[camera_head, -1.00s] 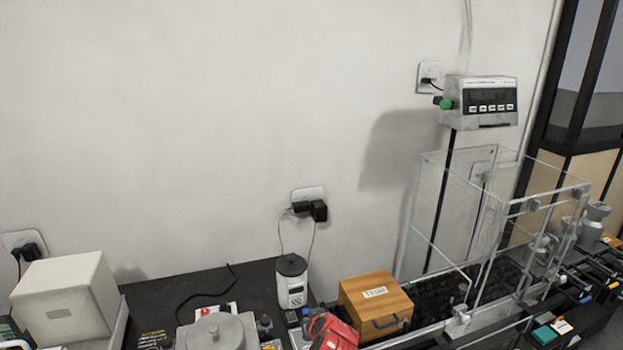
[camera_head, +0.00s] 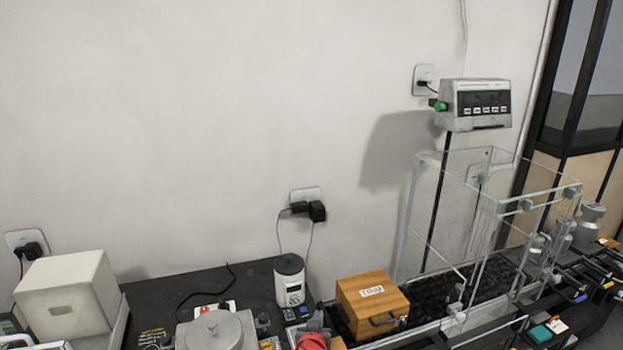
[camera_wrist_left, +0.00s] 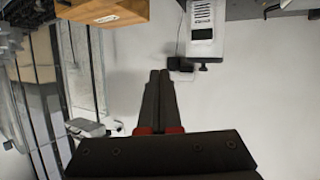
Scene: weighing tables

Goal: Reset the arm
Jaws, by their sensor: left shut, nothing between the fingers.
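In the left wrist view my left gripper (camera_wrist_left: 160,75) shows two long dark fingers lying together, with red parts at their base. It is shut with nothing between the fingers, and the wall shows behind the tips. My right gripper is in neither view.
The wooden box (camera_head: 372,306) stands beside a clear glass enclosure (camera_head: 425,215). A white device (camera_head: 290,284) stands near the wall outlet. A grey round-topped instrument (camera_head: 215,330) and a white box (camera_head: 68,295) are further left. A display unit (camera_head: 475,104) stands above the enclosure.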

